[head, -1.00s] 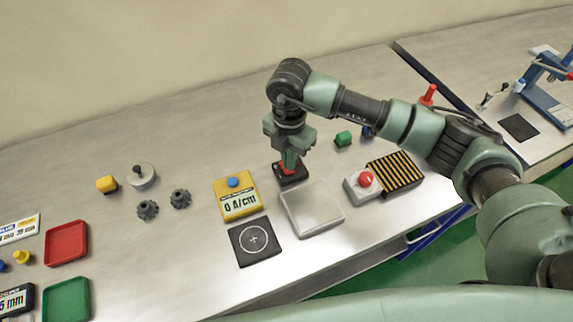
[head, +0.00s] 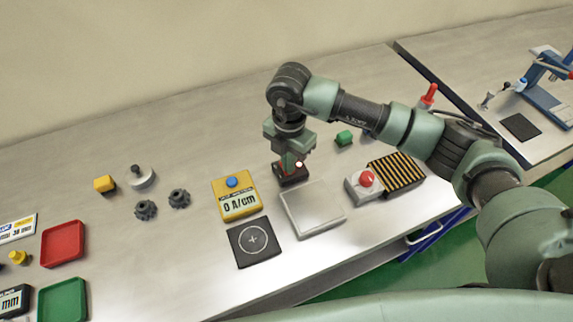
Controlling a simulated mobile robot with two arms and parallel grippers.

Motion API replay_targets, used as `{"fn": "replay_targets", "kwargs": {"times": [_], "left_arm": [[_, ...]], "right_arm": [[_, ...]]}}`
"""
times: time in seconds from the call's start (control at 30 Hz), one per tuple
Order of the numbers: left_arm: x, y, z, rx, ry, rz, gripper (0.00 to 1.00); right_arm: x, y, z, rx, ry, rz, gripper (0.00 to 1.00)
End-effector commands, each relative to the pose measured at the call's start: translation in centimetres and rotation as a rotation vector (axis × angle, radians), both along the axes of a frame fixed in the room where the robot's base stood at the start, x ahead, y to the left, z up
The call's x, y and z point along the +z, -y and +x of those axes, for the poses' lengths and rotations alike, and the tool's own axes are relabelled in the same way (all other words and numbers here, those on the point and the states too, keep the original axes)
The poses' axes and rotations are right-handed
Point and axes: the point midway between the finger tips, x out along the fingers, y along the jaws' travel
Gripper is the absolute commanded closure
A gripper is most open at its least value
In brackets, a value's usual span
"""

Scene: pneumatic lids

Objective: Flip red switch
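The red switch (head: 299,164) sits on a small black base on the bench, behind the clear-topped square plate. Its red part is mostly hidden by my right gripper, and a bright spot shows on it. My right gripper (head: 291,160) points down directly over the switch, with its fingers at the switch. Whether the fingers are open or closed on it cannot be made out. My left gripper is not in view.
A yellow meter (head: 236,198) stands left of the switch, with a black target pad (head: 253,241) before it.

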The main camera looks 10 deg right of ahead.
Motion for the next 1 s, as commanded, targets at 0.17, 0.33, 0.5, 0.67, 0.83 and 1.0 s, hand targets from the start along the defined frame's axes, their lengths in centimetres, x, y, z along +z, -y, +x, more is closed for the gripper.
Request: {"fn": "replay_targets", "kwargs": {"times": [0.17,0.33,0.5,0.67,0.83,1.0], "left_arm": [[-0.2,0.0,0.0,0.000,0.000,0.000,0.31],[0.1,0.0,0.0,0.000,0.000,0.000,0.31],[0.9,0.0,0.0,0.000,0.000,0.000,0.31],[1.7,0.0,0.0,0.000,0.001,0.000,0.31],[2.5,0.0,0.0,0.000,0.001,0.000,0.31],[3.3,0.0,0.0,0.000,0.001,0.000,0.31]], "right_arm": [[-0.4,0.0,0.0,0.000,-0.001,-0.001,1.00],[0.0,0.0,-0.1,0.000,-0.002,-0.002,1.00],[1.4,0.0,0.0,0.000,-0.001,-0.002,1.00],[2.7,0.0,0.0,0.000,0.001,-0.001,1.00],[4.1,0.0,0.0,-0.001,0.001,0.001,1.00],[5.5,0.0,0.0,-0.001,0.000,0.000,1.00]]}}
